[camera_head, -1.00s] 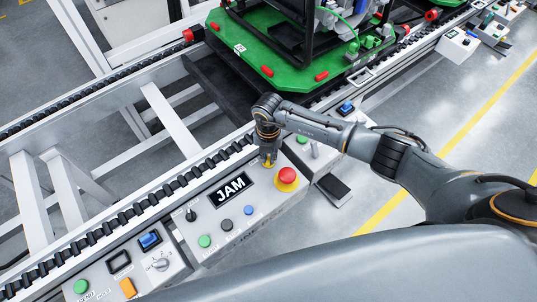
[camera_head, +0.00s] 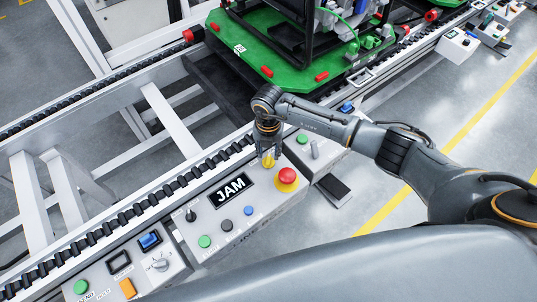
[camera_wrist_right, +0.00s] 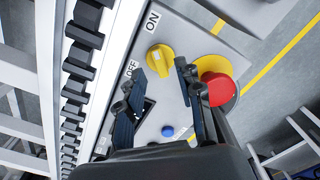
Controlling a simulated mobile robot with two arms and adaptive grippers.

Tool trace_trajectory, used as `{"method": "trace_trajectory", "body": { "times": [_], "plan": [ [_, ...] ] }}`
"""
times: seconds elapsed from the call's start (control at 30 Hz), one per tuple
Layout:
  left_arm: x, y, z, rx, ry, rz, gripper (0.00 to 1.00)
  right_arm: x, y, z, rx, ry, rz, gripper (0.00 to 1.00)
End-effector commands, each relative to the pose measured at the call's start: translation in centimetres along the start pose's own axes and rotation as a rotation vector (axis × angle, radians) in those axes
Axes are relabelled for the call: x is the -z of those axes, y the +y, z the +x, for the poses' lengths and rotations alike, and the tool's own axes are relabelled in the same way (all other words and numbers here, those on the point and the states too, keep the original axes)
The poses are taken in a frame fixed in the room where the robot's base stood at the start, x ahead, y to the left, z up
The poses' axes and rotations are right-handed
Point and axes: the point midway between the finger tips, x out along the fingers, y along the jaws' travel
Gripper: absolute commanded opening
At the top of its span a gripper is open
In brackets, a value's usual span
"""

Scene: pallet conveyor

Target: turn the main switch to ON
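The main switch is a yellow rotary knob (camera_wrist_right: 161,59) on the grey control panel (camera_wrist_right: 203,42), between the printed ON and OFF labels. Its exact pointing direction is hard to tell. In the head view the knob (camera_head: 269,163) is partly covered by my right gripper (camera_head: 268,153). In the wrist view my right gripper (camera_wrist_right: 160,73) is open, with its two fingers apart on either side of the knob's near end. I cannot tell whether either finger touches the knob. My left gripper is not in view.
A red emergency button (camera_head: 287,175) on a yellow base sits close to the right finger.

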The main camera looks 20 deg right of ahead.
Motion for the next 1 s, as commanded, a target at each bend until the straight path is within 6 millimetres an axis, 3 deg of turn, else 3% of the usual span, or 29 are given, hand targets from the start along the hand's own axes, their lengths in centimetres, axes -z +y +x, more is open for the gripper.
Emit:
{"method": "trace_trajectory", "body": {
  "times": [0.2, 0.4, 0.6, 1.0],
  "plan": [
    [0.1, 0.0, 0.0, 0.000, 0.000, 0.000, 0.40, -0.1, 0.0, -4.9, -0.001, -0.004, 0.000, 0.36],
    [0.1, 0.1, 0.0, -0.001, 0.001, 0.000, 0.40, -0.1, 0.0, -8.1, -0.001, -0.002, 0.001, 0.36],
    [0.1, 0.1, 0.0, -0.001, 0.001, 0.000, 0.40, -0.1, -0.1, -9.2, 0.001, 0.000, 0.002, 0.36],
    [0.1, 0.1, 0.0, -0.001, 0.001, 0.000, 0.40, 0.0, 0.0, -9.2, 0.000, 0.000, 0.002, 0.36]
  ]
}}
